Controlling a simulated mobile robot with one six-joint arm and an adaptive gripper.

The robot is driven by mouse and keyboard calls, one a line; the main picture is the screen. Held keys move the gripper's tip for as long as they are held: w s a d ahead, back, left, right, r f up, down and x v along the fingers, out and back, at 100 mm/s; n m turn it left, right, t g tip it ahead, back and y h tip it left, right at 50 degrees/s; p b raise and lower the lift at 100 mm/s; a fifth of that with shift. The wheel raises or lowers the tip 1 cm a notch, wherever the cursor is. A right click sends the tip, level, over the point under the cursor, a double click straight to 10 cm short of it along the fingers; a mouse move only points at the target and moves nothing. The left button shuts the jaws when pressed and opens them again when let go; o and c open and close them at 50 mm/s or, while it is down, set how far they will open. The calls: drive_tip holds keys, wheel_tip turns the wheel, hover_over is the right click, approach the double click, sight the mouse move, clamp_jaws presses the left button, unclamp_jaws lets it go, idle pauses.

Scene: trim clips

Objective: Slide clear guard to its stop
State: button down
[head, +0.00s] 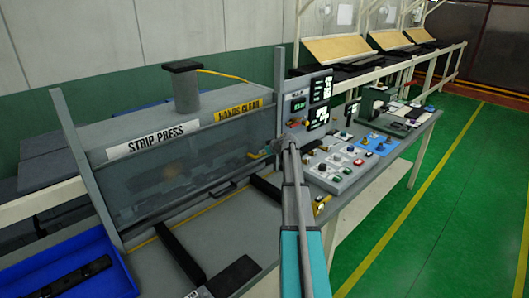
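The strip press (140,118) stands on the bench at left centre, marked "STRIP PRESS" and "HANDS CLEAR". Its clear guard (150,185) is a tinted see-through panel between two grey posts, across the press front. Its lower edge is near the bench top, with a small dark handle (222,188) at that edge. Dark shapes show dimly behind the panel. My arm reaches up from the bottom centre, and my gripper (279,147) is small at its far end, by the right post. The gripper's fingers are too small to read, and I cannot tell whether it touches anything.
A control panel (340,165) with several buttons stands right of my arm, below lit displays (318,103). A blue tray (75,275) with a dark part is at lower left. Dark bars (180,252) lie on the bench before the press. Green floor (450,190) is clear at right.

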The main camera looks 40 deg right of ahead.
wheel_tip(320, 180, down, 4)
drive_tip(key=b, duration=0.2)
drive_tip(key=shift+r+b, duration=0.15)
drive_tip(key=shift+b, duration=0.25)
drive_tip(key=shift+s+a, duration=0.1)
drive_tip(key=shift+s, duration=0.05)
drive_tip(key=shift+r, duration=0.1)
drive_tip(key=s+d+r+p, duration=0.1)
drive_tip(key=s+r+p, duration=0.7)
drive_tip(key=r+p, duration=0.1)
drive_tip(key=shift+s+r+p, duration=0.35)
drive_tip(key=shift+p, duration=0.05)
idle(0.3)
idle(0.6)
